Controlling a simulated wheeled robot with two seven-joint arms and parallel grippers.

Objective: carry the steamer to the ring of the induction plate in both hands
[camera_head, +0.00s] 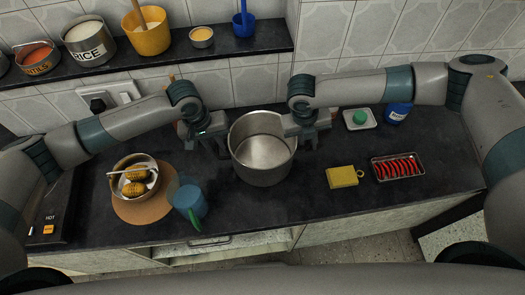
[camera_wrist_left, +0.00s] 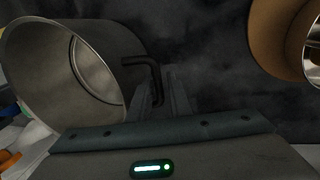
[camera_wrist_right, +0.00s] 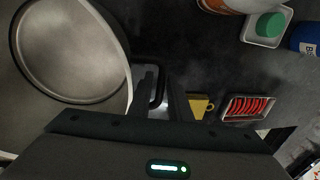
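The steamer appears to be the big steel pot (camera_head: 263,172), upright and open on the dark worktop in the middle. My left gripper (camera_head: 208,150) is just left of it, fingers apart. In the left wrist view the pot's black handle (camera_wrist_left: 143,61) reaches to the fingers; I cannot tell whether it is between them. My right gripper (camera_head: 302,143) is at the pot's right side, fingers apart. In the right wrist view the other handle (camera_wrist_right: 158,88) shows between its fingers. The induction plate (camera_head: 38,233), marked HOT, is at the far left, largely behind my left arm; its ring is hidden.
To the right are a yellow sponge (camera_head: 342,177), a tray of red peppers (camera_head: 397,168) and a blue bottle (camera_head: 396,113). A shelf (camera_head: 225,47) runs behind.

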